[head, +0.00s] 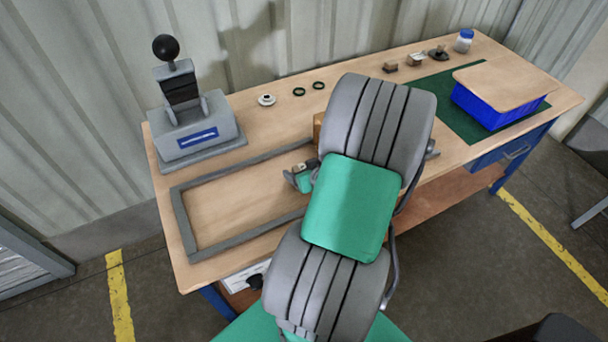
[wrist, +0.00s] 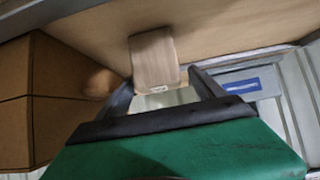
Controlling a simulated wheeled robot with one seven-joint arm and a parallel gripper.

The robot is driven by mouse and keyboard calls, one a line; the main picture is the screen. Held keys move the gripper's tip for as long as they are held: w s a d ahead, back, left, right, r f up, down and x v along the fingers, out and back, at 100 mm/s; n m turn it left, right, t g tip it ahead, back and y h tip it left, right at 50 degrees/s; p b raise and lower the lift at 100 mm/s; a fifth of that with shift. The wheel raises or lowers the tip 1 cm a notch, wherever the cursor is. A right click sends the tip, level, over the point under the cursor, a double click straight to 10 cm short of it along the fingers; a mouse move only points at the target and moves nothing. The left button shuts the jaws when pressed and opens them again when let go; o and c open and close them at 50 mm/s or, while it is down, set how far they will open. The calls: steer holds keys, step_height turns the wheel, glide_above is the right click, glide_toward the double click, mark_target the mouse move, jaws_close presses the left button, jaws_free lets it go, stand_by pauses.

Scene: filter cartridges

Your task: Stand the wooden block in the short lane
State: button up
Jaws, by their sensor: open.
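The wooden block (wrist: 153,58) shows in the wrist view as a pale brown piece with a small light label near its lower edge. It is at the fingertips of my gripper (wrist: 163,84), in line with the gap between the two dark fingers. I cannot tell whether either finger touches it. My gripper is open. In the head view my gripper (head: 303,178) is low over the bench, mostly hidden behind my arm, and I cannot make out the block there. A grey rail frame (head: 184,222) lies on the bench; its right part is hidden, and I cannot tell a short lane in it.
A grey press (head: 197,135) with a black knob stands behind the frame. A brown box (wrist: 30,105) is close at left in the wrist view. Small rings and parts lie along the bench's back. A blue crate (head: 490,110) with a board stands on the green mat (head: 455,122).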

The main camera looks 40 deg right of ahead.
steer(key=shift+c, duration=0.6)
steer(key=shift+r, duration=0.15)
steer(key=c, duration=1.5)
